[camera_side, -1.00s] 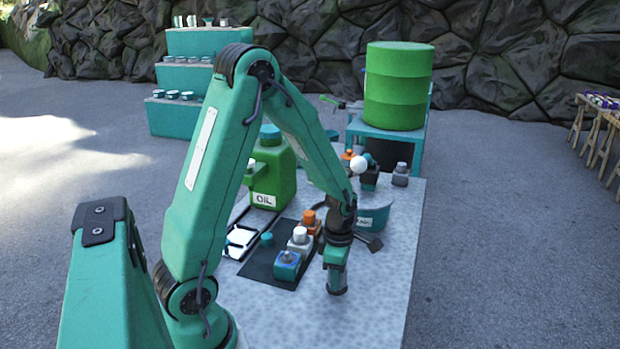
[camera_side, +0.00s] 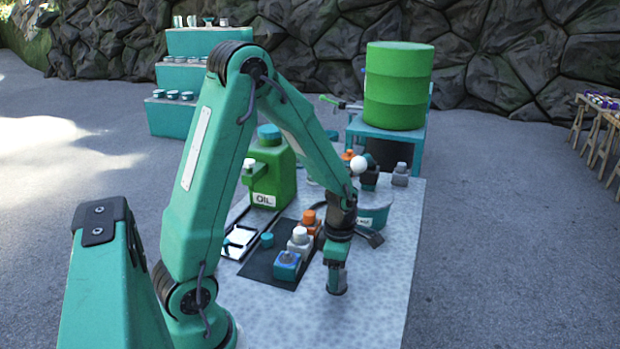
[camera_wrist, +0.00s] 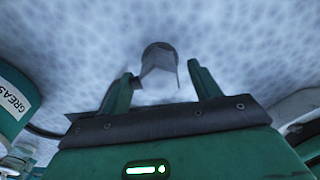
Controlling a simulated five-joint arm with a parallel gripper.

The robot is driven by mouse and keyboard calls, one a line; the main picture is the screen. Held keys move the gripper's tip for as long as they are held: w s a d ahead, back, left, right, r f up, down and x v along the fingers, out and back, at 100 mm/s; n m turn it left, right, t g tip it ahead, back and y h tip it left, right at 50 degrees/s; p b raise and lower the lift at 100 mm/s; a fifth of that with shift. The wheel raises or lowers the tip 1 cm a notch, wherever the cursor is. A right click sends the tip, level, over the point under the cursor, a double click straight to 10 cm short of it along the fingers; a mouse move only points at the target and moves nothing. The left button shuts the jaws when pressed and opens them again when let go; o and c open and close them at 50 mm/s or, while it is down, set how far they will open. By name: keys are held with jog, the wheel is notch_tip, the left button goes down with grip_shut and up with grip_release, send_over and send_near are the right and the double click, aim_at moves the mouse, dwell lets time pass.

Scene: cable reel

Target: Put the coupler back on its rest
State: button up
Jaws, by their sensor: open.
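My gripper (camera_side: 337,282) points down over the bare front right part of the table, and its jaws are hard to make out in the side view. In the wrist view my gripper (camera_wrist: 163,83) is open, with its two green fingers apart. A grey, rounded piece (camera_wrist: 160,56) shows between and just beyond the fingertips. I cannot tell whether it is the coupler, or whether a finger touches it. I cannot clearly pick out the coupler or its rest in the side view.
Left of my gripper, a dark mat (camera_side: 257,266) bears blue, grey and orange capped blocks. A green oil can (camera_side: 275,175) stands behind it. A grease tub (camera_wrist: 14,100) is at the wrist view's left, and a green drum (camera_side: 398,85) stands behind the table.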

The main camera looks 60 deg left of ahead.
jog(key=shift+r, duration=3.35)
jog(key=shift+s+d+r+m, duration=0.15)
jog(key=shift+d+r+m, duration=0.15)
jog(key=shift+r+m, duration=0.45)
jog(key=s+d+r+m+t, duration=0.2)
jog(key=s+r+m, duration=0.3)
jog(key=m, duration=0.8)
jog(key=s+d+r+m+t, duration=0.3)
jog(key=s+d+r+m, duration=0.2)
jog(key=m, duration=0.8)
notch_tip(320, 180, up, 4)
jog(key=shift+d+f+t, duration=0.15)
jog(key=shift+d+t, duration=0.15)
